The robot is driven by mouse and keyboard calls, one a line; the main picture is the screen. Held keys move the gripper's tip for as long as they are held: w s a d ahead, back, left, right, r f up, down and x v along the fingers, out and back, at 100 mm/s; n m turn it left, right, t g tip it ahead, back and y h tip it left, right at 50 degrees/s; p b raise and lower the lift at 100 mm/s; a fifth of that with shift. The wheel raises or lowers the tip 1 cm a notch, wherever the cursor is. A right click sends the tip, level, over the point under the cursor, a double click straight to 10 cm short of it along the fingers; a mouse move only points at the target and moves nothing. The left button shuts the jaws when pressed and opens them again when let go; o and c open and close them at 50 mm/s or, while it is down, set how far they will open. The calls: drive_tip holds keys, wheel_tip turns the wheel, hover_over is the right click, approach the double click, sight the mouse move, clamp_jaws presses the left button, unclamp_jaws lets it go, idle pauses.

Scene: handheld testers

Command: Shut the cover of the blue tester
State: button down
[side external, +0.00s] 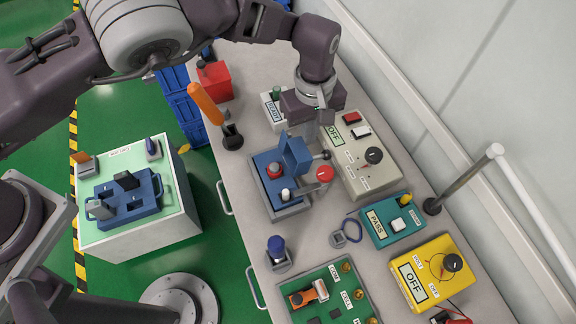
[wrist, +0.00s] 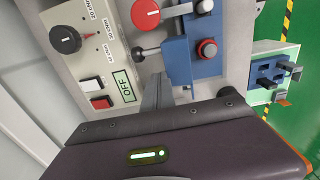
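The blue tester (side external: 264,164) sits on the bench in a grey base, with a red button (side external: 274,170) and a white button (side external: 287,194) on its face. Its blue cover (side external: 295,152) stands raised, open, along the side towards my gripper. The side view partly hides the fingertips behind the cover.
A red disc knob (side external: 325,174) and black ball lever (side external: 325,155) stick out beside the cover. A beige OFF box (side external: 376,177) is close on the right. A teal PASS box (side external: 381,227) and a blue-topped plunger (side external: 277,247) stand nearer the front.

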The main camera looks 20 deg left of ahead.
sight(294, 143)
drive_tip(key=shift+s+a+r, duration=0.25)
drive_tip(key=shift+s+r, duration=0.05)
drive_tip(key=shift+r, duration=0.05)
drive_tip(key=shift+s+a+r, duration=0.35)
drive_tip(key=shift+r, duration=0.1)
idle(0.4)
drive_tip(key=shift+s+a+r, duration=0.25)
drive_tip(key=shift+s+a, duration=0.2)
drive_tip(key=shift+a, duration=0.05)
drive_tip(key=shift+s, duration=0.1)
